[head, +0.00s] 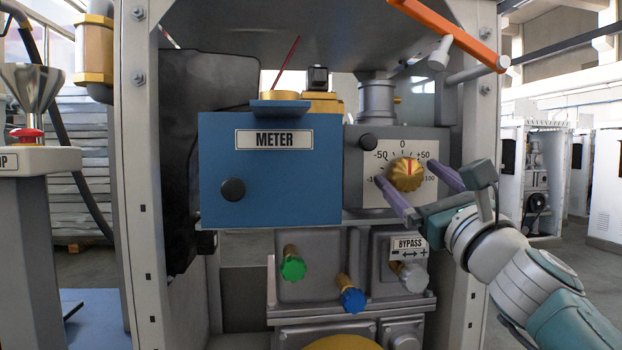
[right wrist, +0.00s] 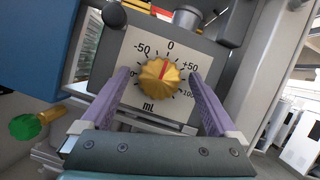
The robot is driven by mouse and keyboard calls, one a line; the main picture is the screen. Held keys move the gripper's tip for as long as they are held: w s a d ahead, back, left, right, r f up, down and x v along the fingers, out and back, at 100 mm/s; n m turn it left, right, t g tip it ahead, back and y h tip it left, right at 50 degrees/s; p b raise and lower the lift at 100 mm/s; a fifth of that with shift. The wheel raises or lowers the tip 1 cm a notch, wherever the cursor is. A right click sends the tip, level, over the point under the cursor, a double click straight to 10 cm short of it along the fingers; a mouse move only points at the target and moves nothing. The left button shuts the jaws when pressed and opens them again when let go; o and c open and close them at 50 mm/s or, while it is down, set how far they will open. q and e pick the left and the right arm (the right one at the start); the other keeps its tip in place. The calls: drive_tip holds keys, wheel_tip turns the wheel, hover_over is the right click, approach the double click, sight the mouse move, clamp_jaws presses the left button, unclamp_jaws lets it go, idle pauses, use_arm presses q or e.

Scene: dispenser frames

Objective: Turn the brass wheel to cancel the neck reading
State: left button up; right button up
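The brass wheel (head: 406,174) is a ribbed gold knob on a white dial plate (head: 375,200) marked from minus to plus around 0. Its red line points up, at or very close to 0; the right wrist view also shows the wheel (right wrist: 161,80). My right gripper (head: 405,172) is open, with one purple finger on each side of the wheel. In the right wrist view a gap shows between each finger and the wheel, so I see no grip on it. My left gripper is not in view. No separate neck reading can be made out.
The blue METER box (head: 270,180) with a black knob stands left of the dial. Below are a green knob (head: 292,268), a blue knob (head: 352,299) and a grey BYPASS knob (head: 412,278). An orange bar (head: 450,32) crosses above. A frame post (head: 482,110) stands right.

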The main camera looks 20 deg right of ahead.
drive_tip(key=c, duration=1.3)
drive_tip(key=shift+n, duration=0.5)
drive_tip(key=n+y, duration=0.2)
drive_tip(key=n, duration=0.1)
drive_tip(key=shift+d+n, duration=0.1)
drive_tip(key=shift+n, duration=0.3)
drive_tip(key=n+g+y+p, duration=0.1)
drive_tip(key=n+y, duration=0.1)
drive_tip(key=n, duration=0.2)
drive_tip(key=shift+r+n, duration=0.15)
drive_tip(key=shift+n, duration=0.25)
drive_tip(key=n+g, duration=0.1)
drive_tip(key=n, duration=0.1)
drive_tip(key=n+y+p, duration=0.1)
drive_tip(key=n, duration=0.1)
drive_tip(key=shift+d+r+g+y, duration=0.1)
drive_tip(key=shift+r+g+y, duration=0.05)
drive_tip(key=shift+g+y, duration=0.2)
drive_tip(key=n+g+p, duration=0.1)
drive_tip(key=n+p, duration=0.1)
drive_tip(key=n, duration=0.1)
drive_tip(key=shift+s, duration=0.1)
drive_tip(key=shift+n+g+p, duration=0.25)
drive_tip(key=shift+n+p, duration=0.1)
drive_tip(key=shift+n, duration=0.05)
